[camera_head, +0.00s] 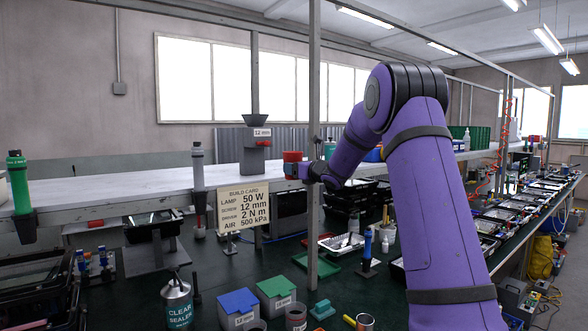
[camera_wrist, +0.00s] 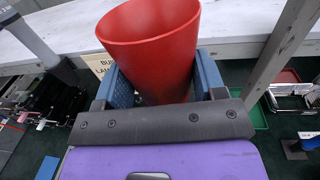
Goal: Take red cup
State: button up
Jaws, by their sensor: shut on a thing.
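The red cup (camera_head: 292,160) is in front of the white shelf in the head view, held at the end of my purple arm. In the wrist view the red cup (camera_wrist: 152,40) fills the top middle, mouth toward the camera and slightly tilted in the picture. My gripper (camera_wrist: 165,85) has its blue fingers on both sides of the cup, shut on it. In the head view my gripper (camera_head: 303,171) is small and partly hidden by the wrist. The cup's inside looks empty, as far as it shows.
The white shelf (camera_head: 110,190) runs behind the cup. A grey dispenser marked 12 mm (camera_head: 254,155) stands on it. A build card (camera_head: 244,207) hangs at its front edge. A grey post (camera_head: 314,120) stands close to my gripper. Bins and a sealer can (camera_head: 177,303) stand on the dark bench below.

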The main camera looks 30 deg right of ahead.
jog(key=s, duration=0.6)
jog(key=shift+s+d, duration=0.15)
jog(key=shift+s, duration=0.2)
dwell(0.5)
jog(key=shift+r, duration=0.1)
jog(key=s+r, duration=0.3)
dwell(0.7)
dwell(0.4)
